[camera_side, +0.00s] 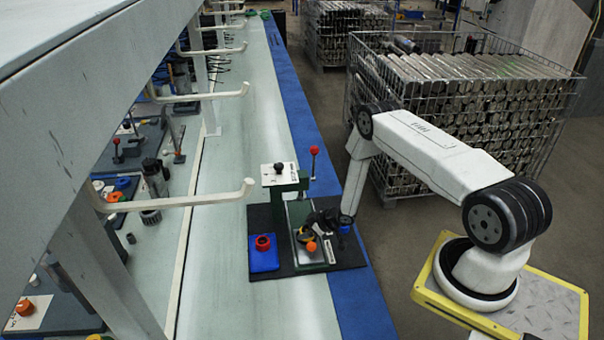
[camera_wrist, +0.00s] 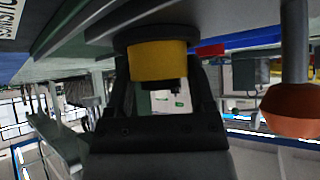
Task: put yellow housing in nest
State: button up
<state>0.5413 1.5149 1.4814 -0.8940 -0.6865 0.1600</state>
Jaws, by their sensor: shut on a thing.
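My gripper (camera_side: 318,222) is at the green press (camera_side: 304,188), low over its base. In the wrist view, its two dark fingers (camera_wrist: 160,95) are shut on the yellow housing (camera_wrist: 158,60), one on each side. The wrist view looks upside down. A dark round part borders the housing on the side toward the press base; I cannot tell whether they touch or whether this is the nest. In the side view, the housing is mostly hidden by the gripper, and the nest cannot be made out.
A blue block (camera_side: 263,261) with a red ring (camera_side: 263,242) stands left of the press on the black mat (camera_side: 285,269). An orange ball knob (camera_side: 311,247) is close to my gripper, and also shows in the wrist view (camera_wrist: 292,108). A red-knobbed lever (camera_side: 314,151) rises behind.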

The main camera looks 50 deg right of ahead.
jog(key=shift+f, duration=0.1)
jog(key=o, duration=1.3)
jog(key=shift+s+d+r, duration=0.1)
jog(key=shift+s+r, duration=0.2)
jog(key=shift+r, duration=0.2)
jog(key=v, duration=1.1)
